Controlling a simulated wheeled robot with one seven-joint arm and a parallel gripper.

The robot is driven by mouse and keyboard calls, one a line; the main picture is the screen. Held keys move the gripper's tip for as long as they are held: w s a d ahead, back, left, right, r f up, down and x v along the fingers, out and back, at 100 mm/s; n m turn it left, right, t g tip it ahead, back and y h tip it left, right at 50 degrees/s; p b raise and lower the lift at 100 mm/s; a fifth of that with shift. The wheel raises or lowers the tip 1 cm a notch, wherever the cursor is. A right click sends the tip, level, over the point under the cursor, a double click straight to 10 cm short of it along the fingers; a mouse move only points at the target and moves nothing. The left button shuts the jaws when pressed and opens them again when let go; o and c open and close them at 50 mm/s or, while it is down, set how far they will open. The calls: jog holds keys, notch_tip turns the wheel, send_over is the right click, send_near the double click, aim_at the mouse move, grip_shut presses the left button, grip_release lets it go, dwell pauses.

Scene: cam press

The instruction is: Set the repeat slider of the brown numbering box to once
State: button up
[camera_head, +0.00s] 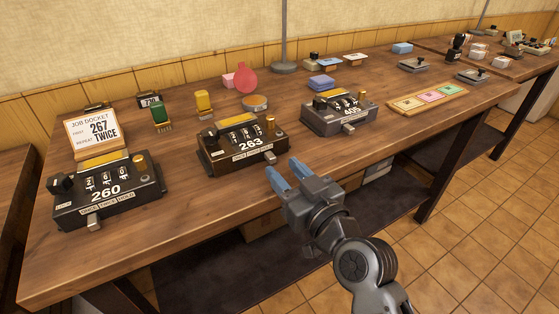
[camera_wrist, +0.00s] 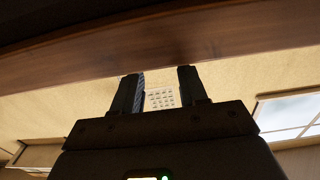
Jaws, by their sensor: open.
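The brown numbering box (camera_head: 215,157) stands in the middle of the near bench in the head view, its plate reading 263. Its light metal repeat slider (camera_head: 270,157) is at the front, near the right end of the label strip (camera_head: 253,155); the strip's words are too small to read surely. My gripper (camera_head: 285,171) is open and empty, just in front of the box's right front corner, its blue fingertips close to the slider. I cannot tell whether they touch. In the wrist view, my open gripper (camera_wrist: 160,84) shows no box between its fingers.
A black box (camera_head: 110,207) reading 260 stands left, by a job docket (camera_head: 92,131) reading 267 TWICE. A grey box (camera_head: 340,117) stands right. Stamps, a red pear-shaped thing (camera_head: 246,79) and a tin (camera_head: 255,103) stand behind. The bench front edge (camera_wrist: 160,55) crosses the wrist view.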

aim_at(273, 159)
jog(key=shift+x, duration=1.7)
grip_shut()
